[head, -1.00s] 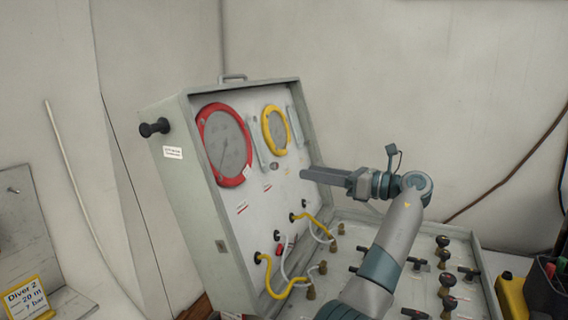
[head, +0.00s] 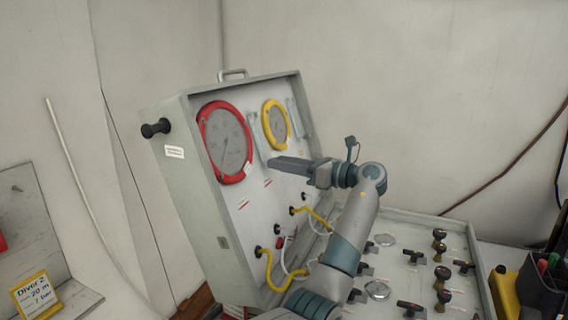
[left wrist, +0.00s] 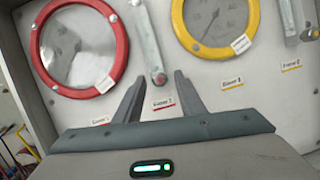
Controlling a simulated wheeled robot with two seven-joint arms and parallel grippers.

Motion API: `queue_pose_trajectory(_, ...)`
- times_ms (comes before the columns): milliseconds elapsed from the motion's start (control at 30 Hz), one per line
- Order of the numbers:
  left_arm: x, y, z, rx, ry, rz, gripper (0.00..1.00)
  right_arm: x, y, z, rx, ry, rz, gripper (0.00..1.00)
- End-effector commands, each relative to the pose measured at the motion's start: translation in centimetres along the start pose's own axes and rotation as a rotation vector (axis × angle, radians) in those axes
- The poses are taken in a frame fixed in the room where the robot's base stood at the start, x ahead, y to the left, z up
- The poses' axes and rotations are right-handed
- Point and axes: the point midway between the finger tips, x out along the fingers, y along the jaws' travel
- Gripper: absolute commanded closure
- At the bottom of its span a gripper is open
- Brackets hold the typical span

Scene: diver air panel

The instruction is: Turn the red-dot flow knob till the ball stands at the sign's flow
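The upright panel has a red-ringed gauge (head: 226,143) and a yellow-ringed gauge (head: 276,124). A clear flow tube (head: 258,136) stands between them. In the left wrist view the tube (left wrist: 148,40) ends in a small round knob (left wrist: 160,78) above a red-marked label (left wrist: 163,104). My left gripper (head: 270,162) is in front of the panel below the tube. In the wrist view its fingers (left wrist: 158,90) are apart, with nothing between them; the knob appears just beyond the tips. My right gripper is out of view.
A yellow-edged sign (head: 38,296) at the lower left reads Diver 2, 20 m, 7 bar; its last line is illegible. Yellow and white hoses (head: 268,272) hang below the gauges. Valve handles stand on the lower panel (head: 425,228). A second tube (left wrist: 290,20) is further right.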

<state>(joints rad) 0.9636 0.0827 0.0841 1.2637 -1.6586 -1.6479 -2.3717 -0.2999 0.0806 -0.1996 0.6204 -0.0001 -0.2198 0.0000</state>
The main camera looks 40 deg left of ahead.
Motion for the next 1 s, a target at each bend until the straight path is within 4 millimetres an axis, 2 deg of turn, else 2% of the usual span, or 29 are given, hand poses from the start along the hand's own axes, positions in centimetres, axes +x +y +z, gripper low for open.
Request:
queue_pose_trajectory(33, 0.0, 0.0, 0.0, 0.000, 0.000, 0.000, 0.71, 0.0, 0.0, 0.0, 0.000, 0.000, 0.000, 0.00)
queue_pose_trajectory(100, 0.0, 0.0, 0.0, 0.000, 0.000, 0.000, 0.88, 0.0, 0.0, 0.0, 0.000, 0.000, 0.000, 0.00)
queue_pose_trajectory(167, 0.0, 0.0, 0.0, 0.000, 0.000, 0.000, 1.00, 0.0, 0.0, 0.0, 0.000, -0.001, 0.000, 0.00)
queue_pose_trajectory(667, 0.0, -0.1, 0.0, -0.062, -0.002, 0.021, 1.00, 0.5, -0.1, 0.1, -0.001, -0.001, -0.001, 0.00)
queue_pose_trajectory(1000, 0.0, -0.3, -0.1, -0.271, -0.010, 0.090, 1.00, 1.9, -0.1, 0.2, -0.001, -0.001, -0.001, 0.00)
